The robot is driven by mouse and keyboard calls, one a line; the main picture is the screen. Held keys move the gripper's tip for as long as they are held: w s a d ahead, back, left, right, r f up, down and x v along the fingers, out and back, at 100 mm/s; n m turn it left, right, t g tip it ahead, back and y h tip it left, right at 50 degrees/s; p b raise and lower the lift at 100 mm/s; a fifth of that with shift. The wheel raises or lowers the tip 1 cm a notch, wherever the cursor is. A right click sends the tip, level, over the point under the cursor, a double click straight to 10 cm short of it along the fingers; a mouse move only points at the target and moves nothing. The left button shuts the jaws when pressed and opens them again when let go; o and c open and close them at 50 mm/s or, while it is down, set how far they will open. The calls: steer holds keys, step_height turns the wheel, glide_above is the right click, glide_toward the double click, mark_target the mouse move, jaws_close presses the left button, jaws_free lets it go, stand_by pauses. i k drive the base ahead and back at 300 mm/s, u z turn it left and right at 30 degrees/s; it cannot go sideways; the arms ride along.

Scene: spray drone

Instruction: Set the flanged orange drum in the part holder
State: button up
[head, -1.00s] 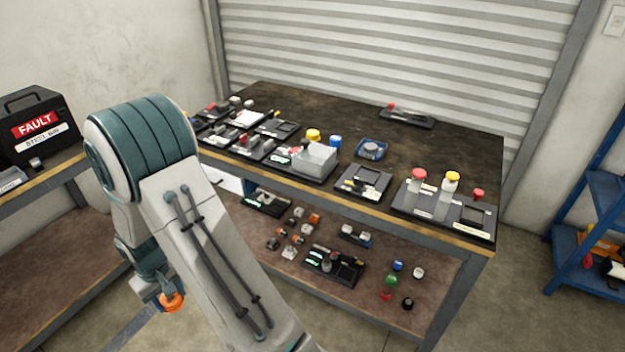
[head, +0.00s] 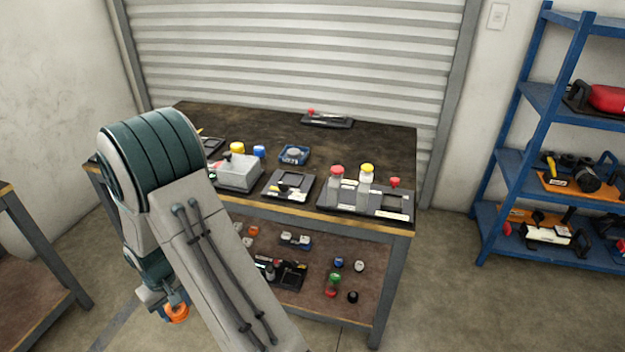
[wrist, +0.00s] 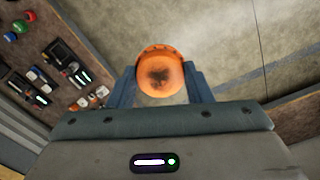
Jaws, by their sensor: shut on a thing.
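The flanged orange drum (head: 177,314) hangs low at the left in the head view, beside the workbench and clear of its top. My gripper (head: 172,302) is shut on it. In the wrist view the drum (wrist: 160,78) sits between the two blue-grey fingers of my gripper (wrist: 160,85), with its ridged rim at the far side and a dark centre. Black trays with recesses stand on the bench: one near the front middle (head: 272,191) and a longer one at the front right (head: 385,215). I cannot tell which is the part holder.
The workbench (head: 230,118) has a bare stretch at the back. A grey box (head: 240,172), yellow and blue caps and a small blue tray (head: 293,164) stand on it. Red- and yellow-topped jars rise from the right tray. A blue shelf rack (head: 530,110) stands at the right.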

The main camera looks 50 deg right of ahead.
mark_target(292, 178)
steer(key=z, duration=1)
steer(key=i, duration=0.05)
steer(key=z, duration=0.1)
